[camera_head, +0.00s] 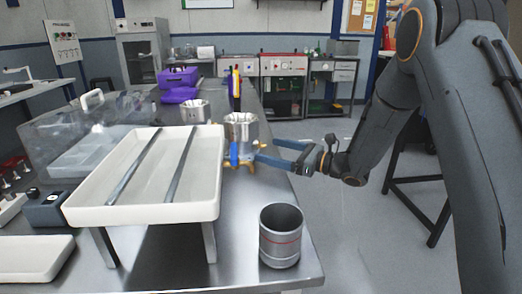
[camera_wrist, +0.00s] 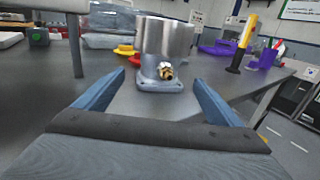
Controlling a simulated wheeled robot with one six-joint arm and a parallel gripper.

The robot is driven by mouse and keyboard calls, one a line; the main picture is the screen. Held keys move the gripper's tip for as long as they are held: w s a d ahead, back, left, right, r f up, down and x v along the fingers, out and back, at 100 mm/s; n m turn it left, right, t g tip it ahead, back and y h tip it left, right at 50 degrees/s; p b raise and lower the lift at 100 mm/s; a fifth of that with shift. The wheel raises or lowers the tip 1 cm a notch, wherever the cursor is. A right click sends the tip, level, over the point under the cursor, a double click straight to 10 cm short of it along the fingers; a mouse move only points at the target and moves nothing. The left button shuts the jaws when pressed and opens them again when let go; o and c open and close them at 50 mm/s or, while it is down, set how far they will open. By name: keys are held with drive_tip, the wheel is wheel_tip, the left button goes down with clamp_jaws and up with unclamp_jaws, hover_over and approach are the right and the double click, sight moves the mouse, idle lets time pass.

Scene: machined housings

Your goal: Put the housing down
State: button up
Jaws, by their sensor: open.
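The housing is a silver cylinder on a square flange with a brass fitting low on its side. It stands upright on the metal table in the wrist view (camera_wrist: 165,40) and beside the white tray's right edge in the head view (camera_head: 241,128). My gripper (camera_head: 264,153) reaches in from the right, low at the housing's base. In the wrist view its blue fingers (camera_wrist: 159,83) are spread apart, with the flange ahead of and between the tips. I see no finger pressed on the housing. Its far side is hidden.
A raised white tray (camera_head: 214,190) with two metal rails stands left. A grey metal cup (camera_head: 280,245) with a red line stands near the table's front right corner. A silver bowl-like part (camera_head: 195,111) and purple bins (camera_head: 179,78) are farther back. A yellow-handled tool (camera_wrist: 246,32) stands behind, right.

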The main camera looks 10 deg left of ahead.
drive_tip(key=shift+s+d, duration=0.15)
drive_tip(key=shift+d, duration=0.3)
drive_tip(key=shift+r, duration=0.1)
drive_tip(key=shift+w+d+m+t, duration=0.25)
drive_tip(key=shift+m+t, duration=0.05)
drive_tip(key=shift+m, duration=0.1)
drive_tip(key=w+d+m+t+h, duration=0.2)
drive_tip(key=d+m+t+h, duration=0.15)
drive_tip(key=d+m, duration=0.35)
drive_tip(key=w+d+m+t+h, duration=0.2)
drive_tip(key=w+d+m+h, duration=0.1)
drive_tip(key=d+m+h, duration=0.4)
drive_tip(key=s+d+f+m+g+h, duration=0.2)
drive_tip(key=s+d+m+h, duration=0.4)
drive_tip(key=d+m, duration=0.75)
drive_tip(key=s+d+f+m+g+h, duration=0.1)
drive_tip(key=s+d+m+g, duration=0.15)
drive_tip(key=s+m, duration=0.45)
drive_tip(key=s+d+f+m+g+h, duration=0.15)
drive_tip(key=s+d+m, duration=0.3)
drive_tip(key=s, duration=0.45)
drive_tip(key=s+a+m+g+y, duration=0.2)
drive_tip(key=s+m+g, duration=0.4)
drive_tip(key=s+m, duration=0.6)
drive_tip(key=s+a, duration=0.1)
drive_tip(key=s, duration=0.6)
drive_tip(key=shift+s+f+m, duration=0.25)
drive_tip(key=shift+f+m, duration=0.15)
